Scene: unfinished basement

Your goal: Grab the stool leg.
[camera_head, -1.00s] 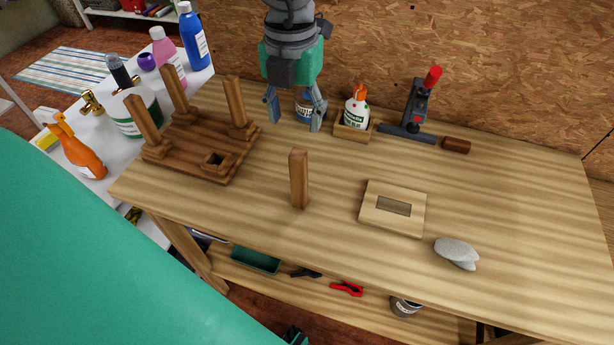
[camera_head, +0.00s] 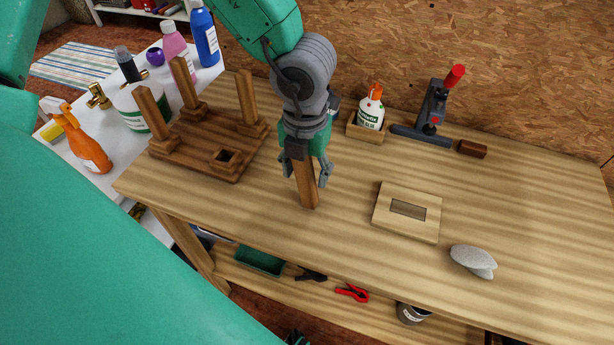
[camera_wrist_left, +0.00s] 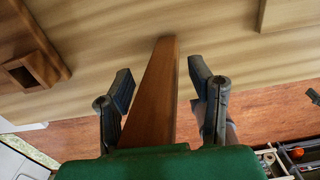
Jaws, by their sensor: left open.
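The loose stool leg (camera_head: 306,186) is a brown wooden post standing upright on the workbench. It also shows in the left wrist view (camera_wrist_left: 153,95), between the two fingers. My left gripper (camera_head: 307,172) is open and reaches down over the leg's upper part, one finger on each side. In the left wrist view my left gripper (camera_wrist_left: 163,92) shows a gap on both sides of the leg. The upturned stool seat (camera_head: 208,146) lies to the left with three legs standing in it and an empty square socket (camera_head: 227,157) at its near right corner.
The workbench (camera_head: 520,210) holds a pale block with a rectangular recess (camera_head: 408,211), a grey stone-like object (camera_head: 473,261), a glue bottle (camera_head: 371,107) in a wooden holder and a red-handled clamp (camera_head: 437,105). Bench surface around the leg is clear.

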